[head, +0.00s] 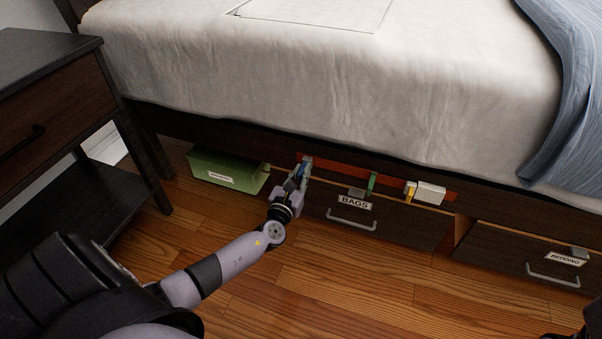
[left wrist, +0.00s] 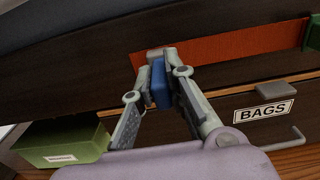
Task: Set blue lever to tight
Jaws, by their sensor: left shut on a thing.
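The blue lever (left wrist: 159,84) sits between the fingertips of my left gripper (left wrist: 158,72) in the left wrist view, in front of a red-orange strip (left wrist: 215,55) on the dark bed frame. My left gripper is shut on the blue lever. In the head view my left gripper (head: 299,174) reaches the left end of the red-orange strip (head: 335,172), and it covers most of the lever. No tight marking is readable in either view. My right gripper cannot be made out; only a dark part shows at the bottom right corner.
A green lever (head: 371,183) and a yellow lever (head: 410,191) beside a white block (head: 431,193) stand farther right. Below is the BAGS drawer (head: 390,222). A green box (head: 226,172) stands left, near the nightstand (head: 60,90). A BEDDING drawer (head: 520,262) is at right.

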